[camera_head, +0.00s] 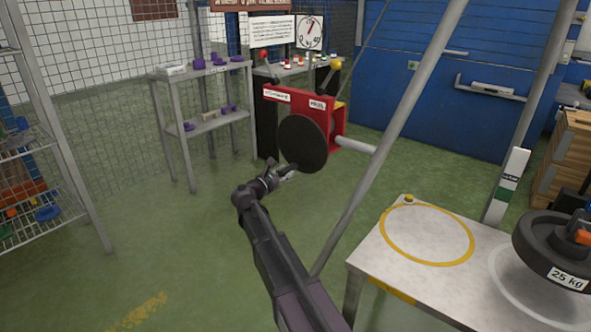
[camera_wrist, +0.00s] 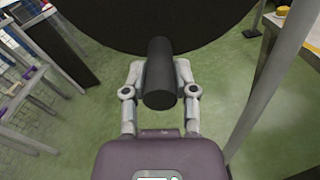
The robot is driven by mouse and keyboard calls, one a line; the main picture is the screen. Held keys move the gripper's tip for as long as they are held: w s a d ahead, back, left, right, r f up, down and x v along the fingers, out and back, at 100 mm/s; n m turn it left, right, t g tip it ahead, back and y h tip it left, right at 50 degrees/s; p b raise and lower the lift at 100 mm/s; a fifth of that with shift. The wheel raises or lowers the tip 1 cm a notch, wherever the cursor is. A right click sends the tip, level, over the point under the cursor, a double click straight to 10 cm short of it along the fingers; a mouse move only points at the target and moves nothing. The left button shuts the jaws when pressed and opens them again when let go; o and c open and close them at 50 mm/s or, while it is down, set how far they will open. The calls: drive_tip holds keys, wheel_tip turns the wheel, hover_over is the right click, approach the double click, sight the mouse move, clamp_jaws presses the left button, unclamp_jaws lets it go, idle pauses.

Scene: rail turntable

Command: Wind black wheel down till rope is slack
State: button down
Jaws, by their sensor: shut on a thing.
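The black wheel (camera_head: 303,144) is a round disc on the front of a red winch box (camera_head: 322,108). A black cylindrical handle sticks out from its lower part, seen in the wrist view (camera_wrist: 159,75). My gripper (camera_head: 287,172) is at the wheel's lower left edge and is shut on the handle, one finger on each side in the wrist view (camera_wrist: 159,80). A black 25 kg weight (camera_head: 560,248) is at the right; a pale ring lies on the table below it. I cannot make out the rope.
A white-topped table (camera_head: 385,262) with a yellow painted ring (camera_head: 395,216) stands at the right. A grey slanting post (camera_head: 395,135) stands between the winch and this table. A grey shelf (camera_head: 212,123) with purple things is behind left. The green floor at the left is clear.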

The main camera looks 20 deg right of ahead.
drive_tip(key=shift+s+d+f+n, duration=0.15)
drive_tip(key=shift+s+d+n, duration=0.5)
drive_tip(key=shift+n, duration=0.45)
drive_tip(key=shift+s, duration=0.15)
drive_tip(key=shift+s+d+n, duration=0.2)
drive_tip(key=shift+n, duration=0.2)
drive_tip(key=shift+s+d+n, duration=0.35)
drive_tip(key=shift+s+n, duration=0.1)
drive_tip(key=shift+n, duration=0.35)
drive_tip(key=shift+s, duration=0.1)
drive_tip(key=shift+s+d+r+n, duration=0.2)
drive_tip(key=shift+s+d+n, duration=0.1)
drive_tip(key=shift+n, duration=0.3)
drive_tip(key=shift+s+d+r+n, duration=0.15)
drive_tip(key=shift+s+d+n, duration=0.1)
drive_tip(key=shift+n, duration=0.35)
drive_tip(key=shift+s+d+r+n+p, duration=0.1)
drive_tip(key=shift+s+n+p, duration=0.05)
drive_tip(key=shift+n+p, duration=0.15)
drive_tip(key=shift+s+d+r+n+p, duration=0.3)
drive_tip(key=shift+s+n, duration=0.15)
drive_tip(key=shift+n, duration=0.55)
